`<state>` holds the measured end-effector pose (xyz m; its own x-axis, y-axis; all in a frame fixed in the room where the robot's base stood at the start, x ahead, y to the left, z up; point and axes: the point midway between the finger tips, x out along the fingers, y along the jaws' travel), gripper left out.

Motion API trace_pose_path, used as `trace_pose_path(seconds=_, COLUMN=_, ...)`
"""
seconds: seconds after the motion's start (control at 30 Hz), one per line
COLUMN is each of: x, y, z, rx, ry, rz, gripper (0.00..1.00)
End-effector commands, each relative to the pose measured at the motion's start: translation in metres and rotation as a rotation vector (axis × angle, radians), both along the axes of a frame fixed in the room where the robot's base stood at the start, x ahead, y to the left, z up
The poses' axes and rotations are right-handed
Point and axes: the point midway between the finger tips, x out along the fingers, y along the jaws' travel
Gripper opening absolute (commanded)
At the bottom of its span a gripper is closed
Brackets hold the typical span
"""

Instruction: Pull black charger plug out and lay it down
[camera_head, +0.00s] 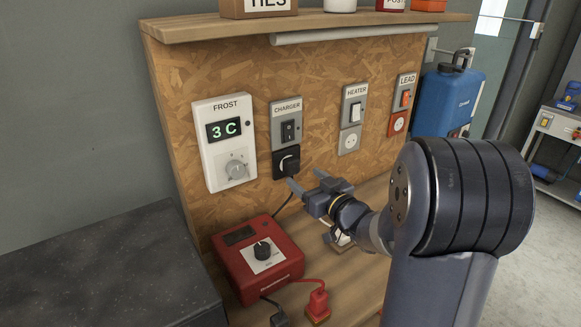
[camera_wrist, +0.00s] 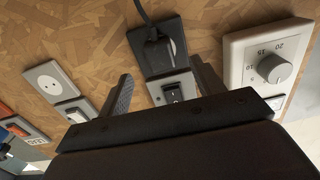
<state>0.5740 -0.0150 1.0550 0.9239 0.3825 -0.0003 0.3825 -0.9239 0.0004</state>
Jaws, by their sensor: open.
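The black charger plug (camera_head: 289,166) sits in the black socket under the switch labelled CHARGER (camera_head: 287,126). A dark cord runs down from it. In the wrist view, which is upside down, the plug (camera_wrist: 157,48) and its cord show in the dark socket plate (camera_wrist: 178,65). My gripper (camera_head: 306,180) is open, its fingers pointing at the board just below and right of the plug in the head view. In the wrist view its two fingers (camera_wrist: 163,85) stand apart on either side of the charger switch. Nothing is between them that I can see held.
The FROST thermostat (camera_head: 226,142) is left of the charger socket; the HEATER (camera_head: 353,118) and LEAD (camera_head: 402,103) outlets are right. A red charger box (camera_head: 258,258) stands on the wooden bench below, with plugs and cords in front. A blue canister (camera_head: 449,98) is at right.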

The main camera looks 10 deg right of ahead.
Motion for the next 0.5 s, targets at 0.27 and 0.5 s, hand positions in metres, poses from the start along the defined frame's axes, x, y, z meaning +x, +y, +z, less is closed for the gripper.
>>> trace_pose_path(seconds=0.27, x=0.036, y=0.016, z=-0.001, rx=0.0, ry=0.0, rz=0.002, gripper=0.64)
trace_pose_path(seconds=0.5, x=0.051, y=0.021, z=0.0, rx=0.0, ry=0.0, rz=0.0, gripper=0.64)
